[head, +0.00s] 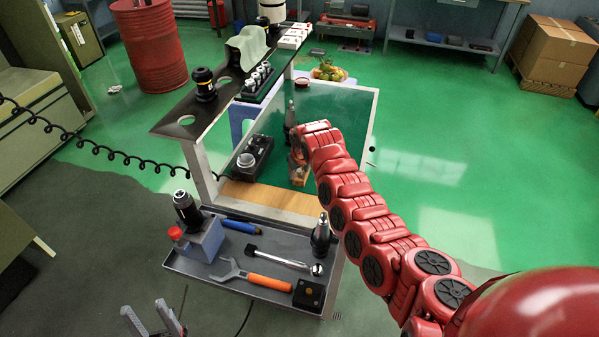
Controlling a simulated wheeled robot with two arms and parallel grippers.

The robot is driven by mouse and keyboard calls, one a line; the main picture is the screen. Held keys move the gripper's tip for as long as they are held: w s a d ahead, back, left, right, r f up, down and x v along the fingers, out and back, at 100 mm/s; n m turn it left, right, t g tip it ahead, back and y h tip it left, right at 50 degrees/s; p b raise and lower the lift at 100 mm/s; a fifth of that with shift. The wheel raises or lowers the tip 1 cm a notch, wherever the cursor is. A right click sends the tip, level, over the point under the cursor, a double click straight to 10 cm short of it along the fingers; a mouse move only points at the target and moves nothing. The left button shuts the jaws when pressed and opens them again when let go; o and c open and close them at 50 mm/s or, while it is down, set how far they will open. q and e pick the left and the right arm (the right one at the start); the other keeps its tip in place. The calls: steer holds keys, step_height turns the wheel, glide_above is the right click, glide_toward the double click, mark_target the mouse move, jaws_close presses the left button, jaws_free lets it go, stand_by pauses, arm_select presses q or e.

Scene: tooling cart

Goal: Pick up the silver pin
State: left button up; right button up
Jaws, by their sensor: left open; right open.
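I cannot make out with certainty which thing is the silver pin. Several small silver-topped pieces (258,80) stand in a dark rack on the cart's top shelf. My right arm reaches in from the right over the cart's green panel. Its gripper (294,138) is at the panel, small and partly hidden by the wrist, open, and I see nothing held in it. My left gripper (154,319) is open and empty at the bottom edge, in front of and below the grey tray (190,268).
The tray holds a wrench with an orange handle (265,281), a ratchet (280,259), a black block (309,294) and two tool holders, one (320,237) at the right. A black block with a round silver top (246,160) sits behind. A coiled cable hangs at the left.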

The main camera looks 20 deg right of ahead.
jaws_close()
stand_by(0.3)
stand_by(0.4)
